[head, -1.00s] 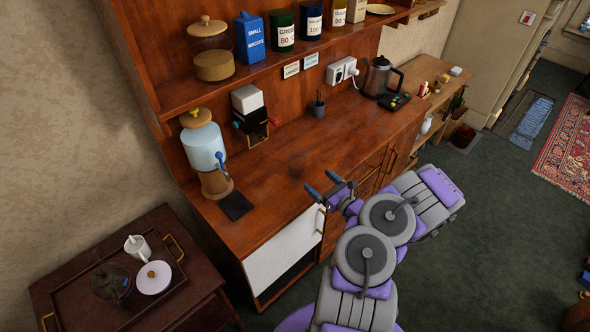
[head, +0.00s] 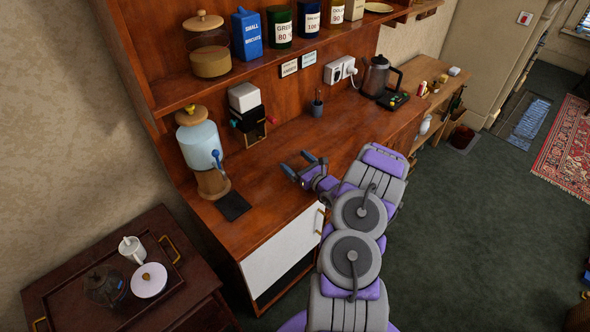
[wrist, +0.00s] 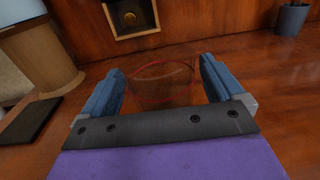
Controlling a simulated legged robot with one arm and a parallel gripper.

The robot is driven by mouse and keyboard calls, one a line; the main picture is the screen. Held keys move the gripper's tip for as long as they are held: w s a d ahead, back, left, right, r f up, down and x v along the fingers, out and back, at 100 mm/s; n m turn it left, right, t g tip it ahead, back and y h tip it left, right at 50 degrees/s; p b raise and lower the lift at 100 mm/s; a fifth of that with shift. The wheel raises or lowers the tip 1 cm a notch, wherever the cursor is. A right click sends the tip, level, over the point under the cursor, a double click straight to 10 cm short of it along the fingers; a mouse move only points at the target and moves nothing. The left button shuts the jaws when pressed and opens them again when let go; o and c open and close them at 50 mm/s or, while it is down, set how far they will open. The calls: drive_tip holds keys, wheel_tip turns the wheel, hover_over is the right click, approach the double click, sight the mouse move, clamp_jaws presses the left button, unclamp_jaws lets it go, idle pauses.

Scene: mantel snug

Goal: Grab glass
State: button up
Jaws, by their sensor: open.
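The glass (wrist: 165,84) is a clear, see-through tumbler with thin reddish edges, standing on the wooden counter. In the wrist view it shows in the gap between my two blue fingers. My gripper (head: 294,163) is open above the counter, and it also shows in the wrist view (wrist: 161,72). I see a gap on each side of the glass, and nothing is gripped. The glass's lower part is hidden behind the gripper's dark front edge. In the head view I cannot make the glass out clearly.
A drink dispenser (head: 200,145) and a dark mat (head: 232,206) are left of my gripper. A black-and-white grinder (head: 247,105) stands behind, and a small grey pot (head: 317,109) is at the back right. A shelf (head: 290,62) overhangs the counter's back.

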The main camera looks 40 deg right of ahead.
drive_tip(key=shift+w, duration=0.45)
drive_tip(key=c, duration=1.2)
